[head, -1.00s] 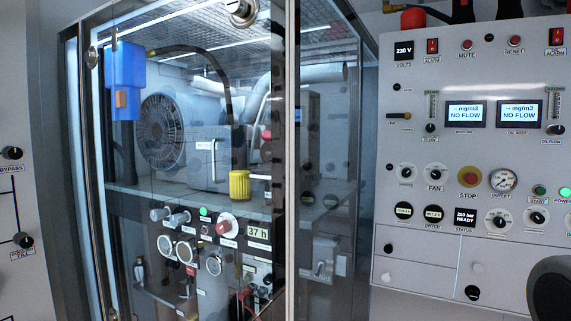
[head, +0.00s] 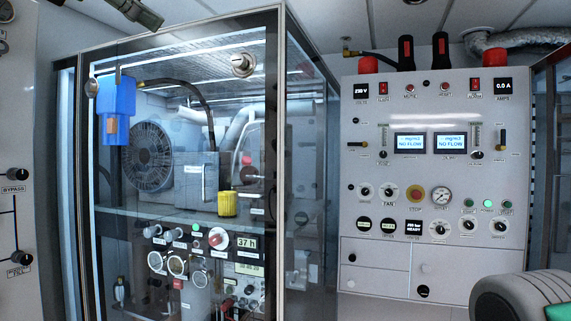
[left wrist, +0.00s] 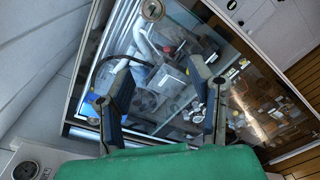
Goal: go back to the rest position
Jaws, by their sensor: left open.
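My left gripper (left wrist: 160,68) shows in the left wrist view with its two dark fingers spread apart and nothing between them. Its green palm part fills the bottom edge. Beyond the fingers is the glass-fronted cabinet (head: 283,200), which appears tilted in that view. No contact with the cabinet shows, but the distance is hard to judge. In the head view a dark jointed piece cuts the top left edge; I cannot tell whether it is part of my left gripper. A pale rounded arm link with a green patch is at the bottom right. My right gripper's fingers are not in view.
The cabinet holds a blue box (head: 117,108), a yellow cap (head: 228,204) and several gauges and knobs. The control panel (head: 385,275) stands at the right with two NO FLOW displays. Another panel (head: 20,100) borders the left edge. A ribbed duct (head: 520,40) runs at the top right.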

